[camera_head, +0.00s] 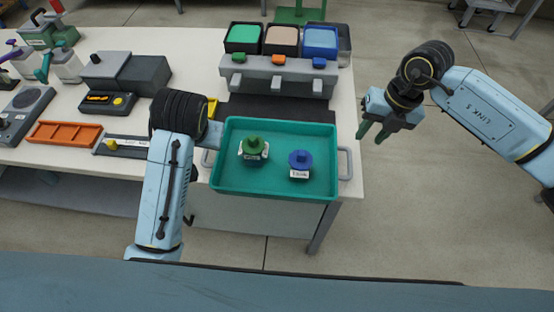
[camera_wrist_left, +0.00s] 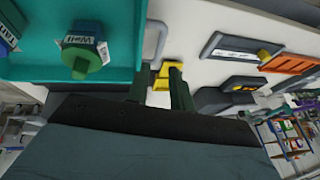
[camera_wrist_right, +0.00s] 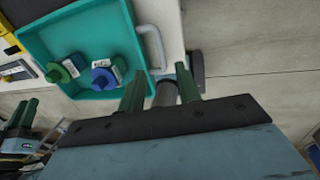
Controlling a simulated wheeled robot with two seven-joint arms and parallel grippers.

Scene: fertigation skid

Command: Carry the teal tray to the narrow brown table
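The teal tray (camera_head: 268,187) sits at the near right corner of a white table. It holds a green-knobbed piece (camera_head: 254,148) and a blue-knobbed piece (camera_head: 300,161), both labelled. Its grey right handle (camera_head: 346,163) sticks out on the right; its left handle (camera_wrist_left: 155,40) shows in the left wrist view. My right gripper (camera_head: 373,132) is open and empty, right of the tray and apart from it. My left gripper (camera_wrist_left: 158,90) is open and empty beside the tray's left side; its fingertips are hidden in the head view. I cannot make out a narrow brown table.
Behind the tray are a dark mat (camera_head: 280,107) and a grey holder (camera_head: 277,75) with coloured bins. An orange tray (camera_head: 64,133), a yellow-black device (camera_head: 107,102) and grey boxes (camera_head: 127,72) stand left. Open floor (camera_head: 425,215) lies right of the table.

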